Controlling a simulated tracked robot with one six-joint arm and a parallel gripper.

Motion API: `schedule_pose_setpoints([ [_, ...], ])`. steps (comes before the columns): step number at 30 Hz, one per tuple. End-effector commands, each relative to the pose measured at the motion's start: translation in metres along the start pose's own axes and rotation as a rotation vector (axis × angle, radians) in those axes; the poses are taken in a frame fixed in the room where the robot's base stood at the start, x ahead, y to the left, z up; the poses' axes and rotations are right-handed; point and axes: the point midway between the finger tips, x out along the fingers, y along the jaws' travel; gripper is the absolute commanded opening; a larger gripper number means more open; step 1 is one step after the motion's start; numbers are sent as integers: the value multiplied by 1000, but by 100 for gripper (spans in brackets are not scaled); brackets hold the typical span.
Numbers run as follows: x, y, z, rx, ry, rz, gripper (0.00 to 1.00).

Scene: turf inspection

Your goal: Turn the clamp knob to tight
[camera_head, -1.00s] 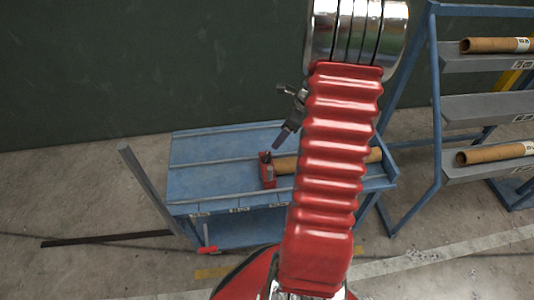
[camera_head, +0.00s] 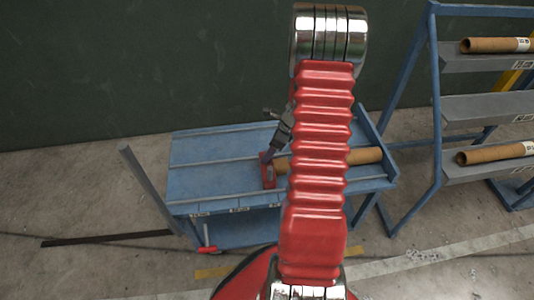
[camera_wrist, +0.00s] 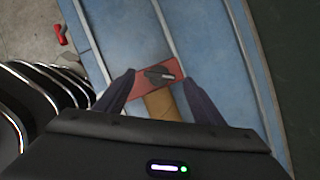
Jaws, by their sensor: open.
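A red clamp (camera_head: 268,174) stands on the blue cart top (camera_head: 215,178) at the left end of a brown tube (camera_head: 365,156). In the wrist view the clamp (camera_wrist: 143,91) lies between my fingers, with a dark elongated knob (camera_wrist: 160,74) on top and the tube (camera_wrist: 161,105) below it. My gripper (camera_wrist: 158,77) is open, its two dark fingers on either side of the knob. I cannot tell whether they touch it. In the head view my gripper (camera_head: 269,152) is just above the clamp and hides most of the knob.
A blue rack (camera_head: 437,130) with grey shelves and brown tubes stands to the right. A grey post (camera_head: 147,187) leans at the cart's left. A small red handle (camera_head: 206,240) is low at the cart's front. Raised strips cross the cart top, which is clear left of the clamp.

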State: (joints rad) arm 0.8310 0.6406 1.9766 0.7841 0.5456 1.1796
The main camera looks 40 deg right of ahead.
Motion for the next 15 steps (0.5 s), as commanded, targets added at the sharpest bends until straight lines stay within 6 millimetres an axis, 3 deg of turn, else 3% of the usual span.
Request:
schedule_pose_setpoints([
  [6, 23, 0, 0, 1, 0, 1, 62],
  [15, 29, 0, 0, 0, 0, -1, 62],
])
